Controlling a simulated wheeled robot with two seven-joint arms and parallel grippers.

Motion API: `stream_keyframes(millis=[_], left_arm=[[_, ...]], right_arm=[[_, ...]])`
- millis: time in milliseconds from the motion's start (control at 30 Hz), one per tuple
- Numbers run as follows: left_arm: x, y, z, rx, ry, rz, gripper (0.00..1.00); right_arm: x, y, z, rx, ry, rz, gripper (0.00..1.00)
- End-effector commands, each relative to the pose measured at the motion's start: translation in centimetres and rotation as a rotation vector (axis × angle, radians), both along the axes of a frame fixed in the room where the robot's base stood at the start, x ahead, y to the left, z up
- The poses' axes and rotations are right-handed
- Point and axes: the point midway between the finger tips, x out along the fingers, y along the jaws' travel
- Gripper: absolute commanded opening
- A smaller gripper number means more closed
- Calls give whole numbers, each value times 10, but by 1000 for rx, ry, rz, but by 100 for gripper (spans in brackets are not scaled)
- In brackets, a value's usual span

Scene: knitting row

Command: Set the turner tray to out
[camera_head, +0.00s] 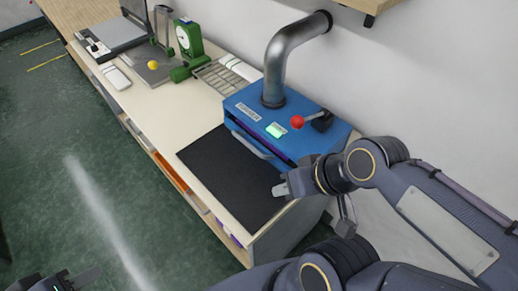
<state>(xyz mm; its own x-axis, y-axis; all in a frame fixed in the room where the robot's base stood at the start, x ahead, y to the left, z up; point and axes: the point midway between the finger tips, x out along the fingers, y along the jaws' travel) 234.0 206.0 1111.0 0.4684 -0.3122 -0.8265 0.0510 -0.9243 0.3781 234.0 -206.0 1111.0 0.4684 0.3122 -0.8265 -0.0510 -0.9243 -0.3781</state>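The turner appears to be the blue box (312,143) at the counter's right end, with a grey pipe on top. A red-knobbed lever (298,121) and a lit green patch are on its top. A grey curved bar (250,144), which looks like the tray handle, runs along its front face above a black mat. The tray itself is mostly hidden, and its position is unclear. My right gripper (281,188) is over the mat's right edge, just in front of the box and apart from the bar. My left gripper (82,279) is at the bottom left, far from the box, partly cut off.
The black mat (220,170) lies bare in front of the box. A wire rack (222,77), a green dial scale (189,45) and a yellow ball (153,65) stand further left on the counter (150,98). Open floor (60,170) lies in front. A wall is behind.

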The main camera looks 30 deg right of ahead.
Motion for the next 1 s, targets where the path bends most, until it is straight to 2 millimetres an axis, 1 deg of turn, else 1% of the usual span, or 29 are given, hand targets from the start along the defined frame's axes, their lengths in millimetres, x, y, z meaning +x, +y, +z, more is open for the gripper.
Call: stream_keyframes(millis=[467,567,633,667,767,867,900,967,1000], left_arm=[[0,0,0,0,0,0,36],[0,0,-1,0,0,0,36],[0,0,-5,0,0,0,36],[0,0,-7,0,0,0,36],[0,0,-18,0,0,0,36],[0,0,-30,0,0,0,36],[0,0,-35,0,0,0,36],[0,0,-42,0,0,0,36],[0,0,-46,0,0,0,36]], right_arm=[[0,0,0,0,0,0,20],[2,-1,0,-4,4,4,33],[6,-3,0,-20,18,19,34],[10,-5,0,-33,28,28,34],[29,-14,-1,-91,75,75,34],[59,-23,-2,-173,134,135,34],[72,-27,-3,-206,156,159,34],[93,-30,-6,-257,191,193,34],[107,-31,-8,-291,212,216,34]])
